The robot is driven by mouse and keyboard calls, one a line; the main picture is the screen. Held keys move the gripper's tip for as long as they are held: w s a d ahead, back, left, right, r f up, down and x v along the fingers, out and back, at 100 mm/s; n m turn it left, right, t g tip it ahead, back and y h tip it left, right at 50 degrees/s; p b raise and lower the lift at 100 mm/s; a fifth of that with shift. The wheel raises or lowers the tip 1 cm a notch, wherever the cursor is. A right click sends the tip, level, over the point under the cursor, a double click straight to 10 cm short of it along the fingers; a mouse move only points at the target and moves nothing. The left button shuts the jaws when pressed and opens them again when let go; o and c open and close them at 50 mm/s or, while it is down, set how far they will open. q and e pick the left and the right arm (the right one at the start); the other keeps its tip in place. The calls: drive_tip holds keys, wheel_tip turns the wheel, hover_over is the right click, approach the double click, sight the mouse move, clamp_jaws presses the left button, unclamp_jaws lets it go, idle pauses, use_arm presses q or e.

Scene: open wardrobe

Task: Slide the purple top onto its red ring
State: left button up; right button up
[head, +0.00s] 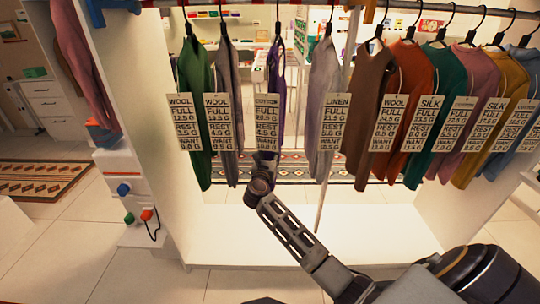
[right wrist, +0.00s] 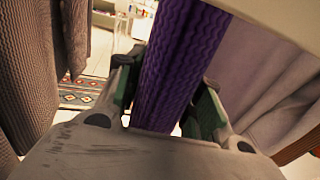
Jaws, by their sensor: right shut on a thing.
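The purple top (head: 277,85) hangs on a dark hanger from the rail, between a grey top and a lilac-grey one. A white tag (head: 267,122) covers its lower front. My right gripper (head: 264,160) is at the bottom of the purple top, below the tag. In the right wrist view the purple ribbed cloth (right wrist: 180,65) runs between the two fingers (right wrist: 160,105), which are shut on it. Its upper end is out of that view. I cannot make out a red ring on the rail. I cannot identify my left gripper.
The rail (head: 400,6) carries several tagged tops; a green top (head: 195,110) is at the left end and a brown top (head: 369,95) right of centre. An orange-brown piece (head: 369,12) sits at the rail. The white wardrobe floor (head: 260,245) is clear.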

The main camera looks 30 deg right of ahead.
drive_tip(key=w+a+b, duration=0.2)
drive_tip(key=w+a, duration=0.1)
drive_tip(key=a, duration=0.3)
drive_tip(key=shift+w, duration=0.35)
drive_tip(key=o, duration=1.3)
drive_tip(key=shift+d, duration=0.1)
drive_tip(key=shift+s, duration=0.15)
drive_tip(key=shift+v, duration=3.7)
drive_tip(key=shift+f, duration=0.1)
